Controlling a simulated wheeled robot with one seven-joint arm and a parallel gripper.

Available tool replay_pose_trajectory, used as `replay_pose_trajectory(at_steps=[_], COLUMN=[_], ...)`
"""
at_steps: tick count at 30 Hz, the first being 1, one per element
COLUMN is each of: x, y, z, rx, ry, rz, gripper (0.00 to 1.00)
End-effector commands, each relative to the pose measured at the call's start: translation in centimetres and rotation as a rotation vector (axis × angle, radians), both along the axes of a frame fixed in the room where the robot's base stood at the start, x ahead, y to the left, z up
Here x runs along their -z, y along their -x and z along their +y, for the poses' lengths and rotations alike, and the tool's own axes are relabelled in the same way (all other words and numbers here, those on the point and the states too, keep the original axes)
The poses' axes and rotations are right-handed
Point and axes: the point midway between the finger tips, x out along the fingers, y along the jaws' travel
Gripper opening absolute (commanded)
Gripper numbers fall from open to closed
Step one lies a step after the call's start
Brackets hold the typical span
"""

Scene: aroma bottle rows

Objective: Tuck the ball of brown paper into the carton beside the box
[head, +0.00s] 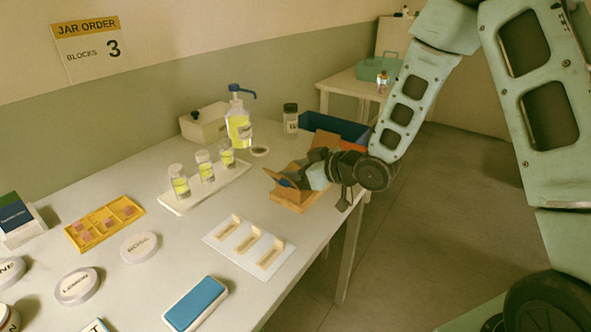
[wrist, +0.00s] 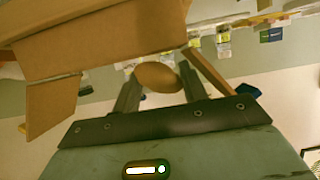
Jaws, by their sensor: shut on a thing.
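My gripper (wrist: 160,88) is shut on a rounded brown ball of paper (wrist: 157,77), which sits between its two fingertips in the wrist view. In the head view my gripper (head: 309,176) is at the open cardboard carton (head: 298,203) near the table's right edge, and the ball cannot be made out there. The carton's brown panels (wrist: 105,35) fill the upper left of the wrist view, with a flap hanging on each side of the fingers. A small blue thing shows by the carton's opening in the head view; most of the inside is hidden.
A dark blue bin (head: 336,127) stands behind the carton. A white tray with several yellow-labelled bottles (head: 206,172) is to its left, with a pump bottle (head: 239,125) behind. A white slotted holder (head: 221,247) lies in front. Lids and a blue-topped block (head: 195,304) lie nearer.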

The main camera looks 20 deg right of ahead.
Motion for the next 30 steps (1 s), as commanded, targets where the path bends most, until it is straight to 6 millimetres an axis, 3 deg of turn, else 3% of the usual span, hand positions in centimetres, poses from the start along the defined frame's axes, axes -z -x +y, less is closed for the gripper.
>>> replay_pose_trajectory(at_steps=[22, 23, 25, 30], x=[0.28, 0.28, 0.28, 0.28], y=[0.01, 0.01, 0.01, 0.03], z=[-0.01, -0.01, -0.01, 0.05], rx=[0.000, 0.000, 0.000, -0.001], ry=[0.000, 0.000, 0.000, 0.000], rz=[0.000, 0.000, 0.000, 0.001], gripper=[0.22, 0.46, 0.65, 0.68])
